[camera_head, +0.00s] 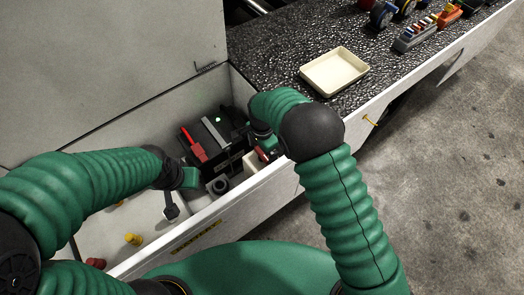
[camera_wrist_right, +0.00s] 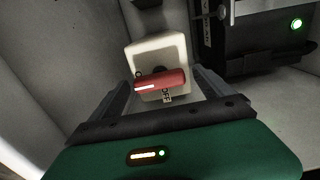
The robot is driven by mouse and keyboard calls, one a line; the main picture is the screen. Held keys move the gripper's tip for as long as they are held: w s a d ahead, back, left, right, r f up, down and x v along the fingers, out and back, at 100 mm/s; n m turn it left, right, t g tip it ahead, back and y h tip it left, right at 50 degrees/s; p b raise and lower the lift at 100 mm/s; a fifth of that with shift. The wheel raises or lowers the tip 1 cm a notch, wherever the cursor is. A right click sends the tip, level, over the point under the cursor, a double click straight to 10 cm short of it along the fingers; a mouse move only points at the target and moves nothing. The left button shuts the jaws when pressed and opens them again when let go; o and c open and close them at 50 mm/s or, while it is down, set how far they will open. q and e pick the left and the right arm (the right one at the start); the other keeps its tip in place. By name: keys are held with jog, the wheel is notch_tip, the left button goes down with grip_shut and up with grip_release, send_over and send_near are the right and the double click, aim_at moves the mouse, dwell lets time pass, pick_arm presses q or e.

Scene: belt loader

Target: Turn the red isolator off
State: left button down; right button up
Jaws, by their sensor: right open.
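The red isolator (camera_wrist_right: 172,78) is a red handle on a cream box (camera_wrist_right: 146,53), in the middle of the right wrist view. The handle lies nearly level across the box, with an "OFF" label just below it. My right gripper (camera_wrist_right: 164,86) is open, with one finger on each side of the handle; I cannot tell whether either finger touches it. In the head view, my right gripper (camera_head: 264,140) reaches into the bay and partly hides the isolator (camera_head: 267,153). My left gripper (camera_head: 188,179) is at the left of the black unit, its fingers unclear.
A black battery unit (camera_head: 229,128) with a red part and a green light stands in the bay. The bay's front wall (camera_head: 240,198) runs close below my arms. A cream tray (camera_head: 335,72) and several small parts lie on the dark deck. Yellow and red knobs sit lower left.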

jog(key=c, duration=1.4)
jog(key=shift+o, duration=0.2)
jog(key=shift+r+n, duration=0.1)
jog(key=shift+n, duration=0.2)
jog(key=n+p, duration=0.2)
jog(key=shift+r+n, duration=0.1)
jog(key=shift+n, duration=0.2)
jog(key=n+p, duration=0.2)
jog(key=n, duration=0.2)
jog(key=shift+w+n, duration=0.1)
jog(key=shift+n, duration=0.2)
jog(key=n+p, duration=0.1)
jog(key=n, duration=0.4)
jog(key=n+p, duration=0.1)
jog(key=n, duration=0.4)
jog(key=shift+w, duration=0.15)
jog(key=o, duration=1.4)
jog(key=shift+c, duration=0.2)
